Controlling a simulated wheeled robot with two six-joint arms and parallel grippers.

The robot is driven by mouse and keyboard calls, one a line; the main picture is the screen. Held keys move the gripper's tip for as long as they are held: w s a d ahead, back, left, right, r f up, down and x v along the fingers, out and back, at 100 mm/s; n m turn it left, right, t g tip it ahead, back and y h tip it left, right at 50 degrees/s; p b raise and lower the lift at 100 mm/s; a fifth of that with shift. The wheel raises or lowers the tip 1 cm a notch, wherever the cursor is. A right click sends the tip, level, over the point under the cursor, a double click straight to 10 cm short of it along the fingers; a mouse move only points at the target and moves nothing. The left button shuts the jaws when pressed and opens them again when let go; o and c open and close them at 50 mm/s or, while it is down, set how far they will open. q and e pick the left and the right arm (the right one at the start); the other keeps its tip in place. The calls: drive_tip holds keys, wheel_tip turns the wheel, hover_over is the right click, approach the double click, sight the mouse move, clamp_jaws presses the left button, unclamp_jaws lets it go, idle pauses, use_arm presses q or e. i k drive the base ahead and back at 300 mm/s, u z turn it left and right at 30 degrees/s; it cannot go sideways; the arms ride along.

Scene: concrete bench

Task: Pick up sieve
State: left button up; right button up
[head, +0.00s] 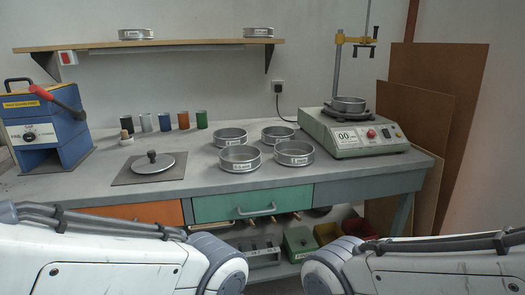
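Several round metal sieves with white labels stand grouped on the concrete bench: one at the front left (240,165), one at the front right (294,160), one at the back left (230,140) and one at the back right (278,138). Another sieve (349,109) sits on the shaker machine (350,135) at the right. Two more lie on the wall shelf, at the left (136,34) and right (258,32). My two white arms cross the bottom of the head view, in front of the bench. Neither gripper shows, and no sieve is being touched.
A round lid with a knob (152,172) lies on a dark plate. Several coloured cylinders (165,122) stand behind it. A blue press with a red lever (45,125) is at the far left. A vertical rod (338,60) rises behind the shaker. The bench's front strip is clear.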

sight(241, 159)
drive_tip(key=z, duration=0.5)
drive_tip(key=k, duration=0.1)
drive_tip(key=u, duration=0.85)
drive_tip(key=i, duration=1)
drive_tip(key=z, duration=0.35)
